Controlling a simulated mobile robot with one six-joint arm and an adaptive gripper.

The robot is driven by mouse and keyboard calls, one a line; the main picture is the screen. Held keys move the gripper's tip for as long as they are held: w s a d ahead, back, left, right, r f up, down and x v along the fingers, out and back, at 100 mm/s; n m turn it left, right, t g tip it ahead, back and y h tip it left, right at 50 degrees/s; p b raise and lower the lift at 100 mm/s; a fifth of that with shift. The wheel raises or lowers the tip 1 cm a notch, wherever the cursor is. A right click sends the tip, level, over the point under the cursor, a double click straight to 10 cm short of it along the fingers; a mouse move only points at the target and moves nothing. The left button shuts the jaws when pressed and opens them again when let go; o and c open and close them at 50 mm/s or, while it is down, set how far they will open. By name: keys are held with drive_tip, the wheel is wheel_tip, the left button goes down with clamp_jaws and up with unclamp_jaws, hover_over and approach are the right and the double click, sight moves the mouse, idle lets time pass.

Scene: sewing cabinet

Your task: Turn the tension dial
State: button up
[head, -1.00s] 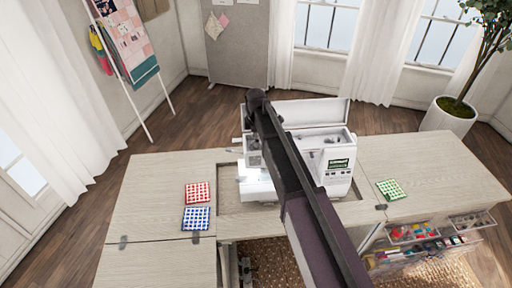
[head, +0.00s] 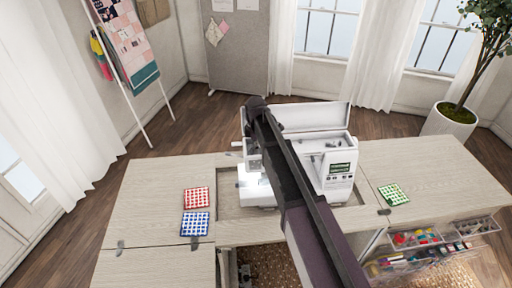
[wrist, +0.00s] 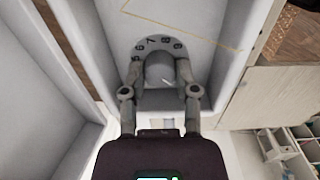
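The white sewing machine (head: 338,170) stands in the cabinet's recess, its top lid open. In the wrist view the tension dial (wrist: 160,70) is a grey rounded knob on a light surface, with dark numbers in an arc beyond it. My gripper (wrist: 161,72) is over the dial, one finger on each side of the knob. The fingers are spread, and narrow gaps seem to show beside the knob; contact is not clear. In the head view my dark arm covers the middle of the machine and hides the dial and fingertips.
The wooden cabinet top (head: 150,190) surrounds the machine. A red patterned square (head: 197,197) and a blue one (head: 195,223) lie left, a green one (head: 393,195) right. Open drawers (head: 430,238) with notions are at lower right. A tan thread (wrist: 185,32) runs near the dial.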

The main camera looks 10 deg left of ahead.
clamp_jaws()
drive_tip(key=shift+m, duration=0.5)
drive_tip(key=m, duration=1)
drive_tip(key=shift+m, duration=0.4)
drive_tip(key=m, duration=0.6)
drive_tip(key=shift+a, duration=0.1)
drive_tip(key=m, duration=0.6)
drive_tip(key=shift+s, duration=0.1)
